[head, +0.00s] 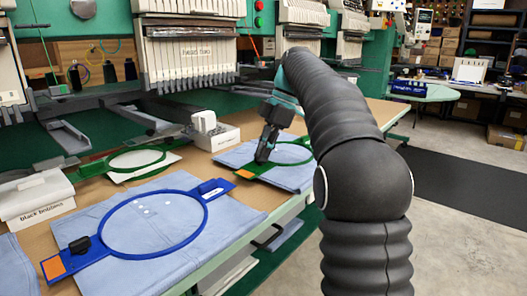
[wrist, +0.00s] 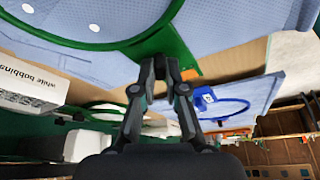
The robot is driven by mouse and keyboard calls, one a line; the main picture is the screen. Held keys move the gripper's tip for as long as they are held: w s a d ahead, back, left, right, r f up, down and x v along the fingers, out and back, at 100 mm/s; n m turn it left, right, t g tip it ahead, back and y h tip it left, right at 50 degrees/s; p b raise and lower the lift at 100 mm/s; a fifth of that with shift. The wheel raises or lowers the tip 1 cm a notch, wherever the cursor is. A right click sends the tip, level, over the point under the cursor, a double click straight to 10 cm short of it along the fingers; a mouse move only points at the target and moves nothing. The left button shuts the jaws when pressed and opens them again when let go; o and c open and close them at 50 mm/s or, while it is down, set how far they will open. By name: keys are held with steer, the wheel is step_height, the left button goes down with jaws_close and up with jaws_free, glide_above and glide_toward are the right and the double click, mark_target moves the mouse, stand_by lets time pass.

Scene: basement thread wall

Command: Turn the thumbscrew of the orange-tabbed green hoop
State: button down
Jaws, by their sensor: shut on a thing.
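The green hoop (head: 293,163) with an orange tab (head: 243,174) lies on light blue cloth on the far part of the table. Its green rim and bracket also show in the wrist view (wrist: 180,48). My gripper (head: 262,158) points down at the hoop's left end, beside the orange tab. In the wrist view my gripper's fingertips (wrist: 160,68) are close together at the bracket where it meets the rim. They are shut on the thumbscrew, which is mostly hidden between them.
A blue hoop (head: 118,203), also with an orange tab, lies on cloth in front. Another green hoop (head: 136,158) lies at left. A white bobbin box (head: 217,137) stands close left of my gripper, another (head: 38,197) at far left. Embroidery machine heads (head: 188,52) overhang the table.

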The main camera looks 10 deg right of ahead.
stand_by(0.3)
steer(key=c, duration=1.2)
jaws_free()
steer(key=shift+r, duration=0.1)
steer(key=shift+d+r, duration=0.15)
steer(key=shift+r, duration=0.05)
steer(key=d, duration=0.4)
steer(key=w+d, duration=0.1)
steer(key=d, duration=0.7)
steer(key=shift+w+r, duration=0.15)
steer(key=shift+r, duration=0.05)
